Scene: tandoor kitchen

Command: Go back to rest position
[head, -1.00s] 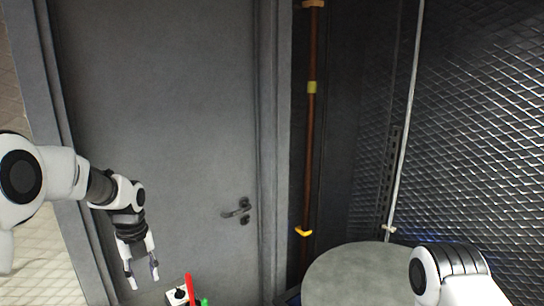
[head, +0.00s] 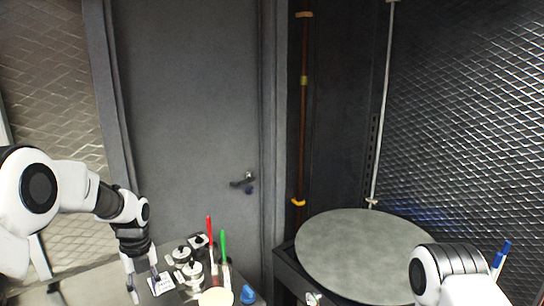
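My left arm comes in from the left and bends downward. My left gripper (head: 144,288) points down at the bottom left, with its two dark-and-white fingers apart and nothing visible between them. It is in front of the left end of a counter, beside a small white card-like thing (head: 161,284). I cannot tell whether it touches anything. On the right, only a white and grey link of my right arm shows at the bottom edge. My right gripper is not in view.
Several silvery lidded pots (head: 192,270), a red-handled tool (head: 210,232), a green-handled tool (head: 224,246) and a blue object (head: 248,294) crowd the counter. A bare round grey top (head: 350,250) stands right. A blue-and-white item (head: 500,258) shows beyond my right arm. A grey door (head: 185,120) stands behind.

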